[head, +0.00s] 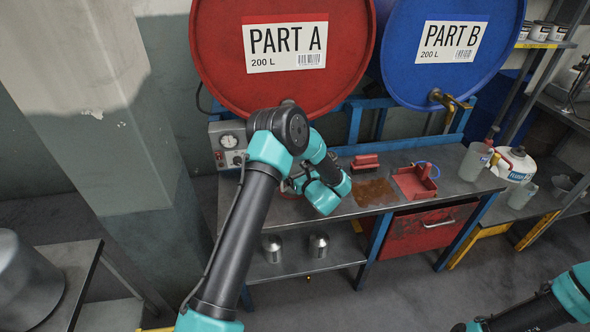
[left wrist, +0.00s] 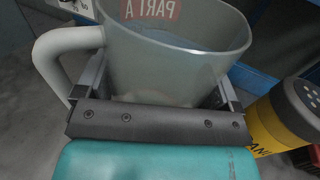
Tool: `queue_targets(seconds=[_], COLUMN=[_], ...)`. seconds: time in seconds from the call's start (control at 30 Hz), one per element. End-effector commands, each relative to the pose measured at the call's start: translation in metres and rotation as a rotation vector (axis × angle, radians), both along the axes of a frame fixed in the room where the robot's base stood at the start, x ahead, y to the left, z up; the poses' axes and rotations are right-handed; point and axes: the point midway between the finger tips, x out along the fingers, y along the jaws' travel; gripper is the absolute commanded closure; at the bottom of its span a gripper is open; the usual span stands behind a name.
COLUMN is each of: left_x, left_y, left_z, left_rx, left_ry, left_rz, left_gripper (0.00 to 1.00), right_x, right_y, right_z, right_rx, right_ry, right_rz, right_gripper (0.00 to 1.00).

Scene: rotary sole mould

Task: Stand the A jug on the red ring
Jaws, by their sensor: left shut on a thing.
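The A jug (left wrist: 175,50) is a translucent grey jug with a pale handle (left wrist: 62,62) at its left. A red PART A label shows mirrored through its wall in the left wrist view. My left gripper (left wrist: 158,92) has its fingers on both sides of the jug and is shut on it. In the head view my left arm reaches to the bench below the red drum and hides the jug almost wholly. A small reddish edge (head: 286,189) shows beside my wrist; I cannot tell if it is the red ring.
The red PART A drum (head: 285,85) and blue PART B drum (head: 440,75) lie above the bench. The bench top (head: 345,207) carries a red block (head: 365,162), a red tray (head: 413,182) and a clear jug (head: 473,162). Two metal cylinders stand on the shelf below.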

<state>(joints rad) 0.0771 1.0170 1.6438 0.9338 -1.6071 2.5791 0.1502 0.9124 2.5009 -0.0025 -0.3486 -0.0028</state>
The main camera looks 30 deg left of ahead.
Motion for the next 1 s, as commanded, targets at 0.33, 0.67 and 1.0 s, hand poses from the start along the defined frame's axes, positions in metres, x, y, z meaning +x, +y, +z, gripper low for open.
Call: queue_targets(seconds=[0.33, 0.67, 1.0], left_x=[0.0, 0.0, 0.0], left_y=[0.0, 0.0, 0.0], left_z=[-0.001, -0.005, -0.011], left_rx=[0.0, 0.0, 0.0], left_ry=[0.0, 0.0, 0.001], left_rz=[0.0, 0.0, -0.001], left_gripper=[0.42, 0.42, 0.42], right_x=[0.0, 0.0, 0.0], right_y=[0.0, 0.0, 0.0], right_z=[0.0, 0.0, 0.0], right_rx=[0.0, 0.0, 0.0], right_ry=[0.0, 0.0, 0.0], right_rz=[0.0, 0.0, 0.0], right_gripper=[0.57, 0.57, 0.57])
